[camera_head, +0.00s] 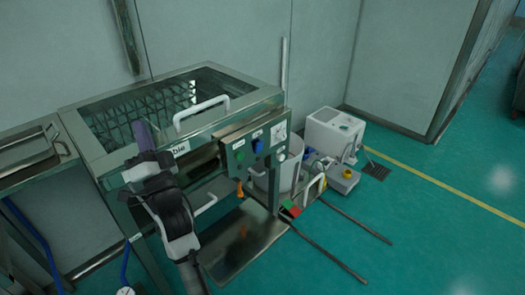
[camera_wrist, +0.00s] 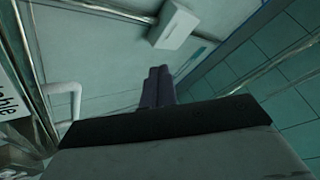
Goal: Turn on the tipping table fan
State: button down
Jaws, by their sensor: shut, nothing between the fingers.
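The tipping table (camera_head: 100,160) is a steel frame with a clear top over a grid, at the left of the head view. A grey-green control box (camera_head: 247,168) is fixed at its front right corner. Which control belongs to the fan cannot be read. My gripper (camera_head: 143,135) is over the table's front edge, left of the control box and apart from it. In the wrist view its purple fingers (camera_wrist: 158,86) are together and empty, away from the controls.
A white handle (camera_head: 202,112) stands up from the table's top near my gripper. A bin (camera_head: 292,172) and a white machine (camera_head: 333,132) stand right of the table. Dark rails (camera_head: 330,258) run along the floor. Green floor (camera_head: 440,245) at the right is clear.

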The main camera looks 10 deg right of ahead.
jog(key=w+d+f+m+g+h, duration=0.1)
jog(key=w+d+f+m+h, duration=0.25)
jog(key=d+f, duration=0.4)
jog(key=w+d+f+m+g+h, duration=0.1)
jog(key=w+d+f+m+h, duration=0.25)
jog(key=d+f+m, duration=0.35)
jog(key=s+d+f+m+g+h, duration=0.1)
jog(key=d+f+m+h, duration=0.1)
jog(key=d+f, duration=0.4)
jog(key=s+d+f+m+g+h+p, duration=0.1)
jog(key=d+f, duration=0.4)
jog(key=d, duration=0.5)
jog(key=m+g+h, duration=0.1)
jog(key=h, duration=0.1)
jog(key=shift+f+m+g+h, duration=0.3)
jog(key=shift+f+m, duration=0.05)
jog(key=shift+f, duration=0.05)
